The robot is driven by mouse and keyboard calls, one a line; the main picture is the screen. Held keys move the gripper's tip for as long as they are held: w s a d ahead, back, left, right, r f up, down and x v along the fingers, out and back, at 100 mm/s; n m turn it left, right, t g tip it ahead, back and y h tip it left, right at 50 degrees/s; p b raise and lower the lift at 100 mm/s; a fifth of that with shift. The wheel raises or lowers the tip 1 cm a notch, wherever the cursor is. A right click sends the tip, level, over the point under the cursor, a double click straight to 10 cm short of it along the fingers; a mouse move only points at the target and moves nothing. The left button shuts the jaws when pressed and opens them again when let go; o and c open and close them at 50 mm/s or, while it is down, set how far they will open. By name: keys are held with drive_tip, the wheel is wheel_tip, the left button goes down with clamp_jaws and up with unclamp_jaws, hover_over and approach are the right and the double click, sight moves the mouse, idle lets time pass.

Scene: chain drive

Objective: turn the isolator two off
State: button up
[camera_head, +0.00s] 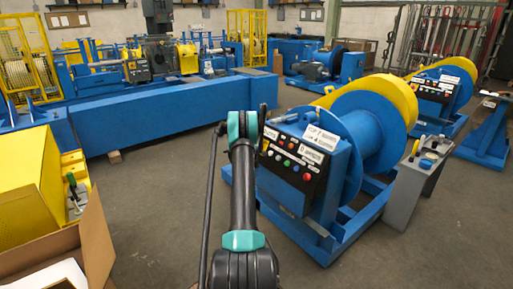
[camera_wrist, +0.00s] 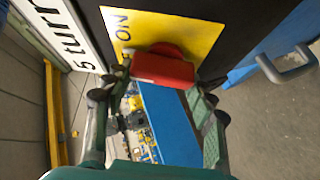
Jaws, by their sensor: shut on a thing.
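The isolator's red handle (camera_wrist: 163,70) sits on a yellow plate (camera_wrist: 188,32) in the wrist view. Letters on the plate read like "ON", seen turned over. My gripper (camera_wrist: 161,84) has its two fingers on either side of the handle and is shut on it. The handle lies across the picture, slightly tilted. In the head view my arm reaches toward the blue control stand (camera_head: 328,185), and my gripper is mostly hidden there behind my arm. I cannot make out the isolator in that view.
A black button panel (camera_head: 296,167) with white labels faces me on the stand. A blue and yellow drum (camera_head: 372,118) stands behind it, and a grey pedestal (camera_head: 410,195) to its right. An open cardboard box (camera_head: 95,240) is at lower left. The floor between is clear.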

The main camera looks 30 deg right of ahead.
drive_tip(key=n+y, duration=0.1)
drive_tip(key=n, duration=0.1)
drive_tip(key=n+g+y, duration=0.1)
drive_tip(key=n, duration=0.1)
drive_tip(key=shift+a+f+n+g+y, duration=0.1)
drive_tip(key=shift+n+g+y, duration=0.2)
drive_tip(key=shift+y, duration=0.1)
drive_tip(key=n+g, duration=0.1)
drive_tip(key=n+g+y, duration=0.1)
drive_tip(key=n, duration=0.1)
drive_tip(key=shift+s+f+n, duration=0.1)
drive_tip(key=shift+f+n, duration=0.05)
drive_tip(key=shift+n, duration=0.15)
drive_tip(key=shift+y, duration=0.3)
drive_tip(key=o, duration=1.2)
drive_tip(key=v, duration=1.2)
drive_tip(key=shift+a, duration=0.1)
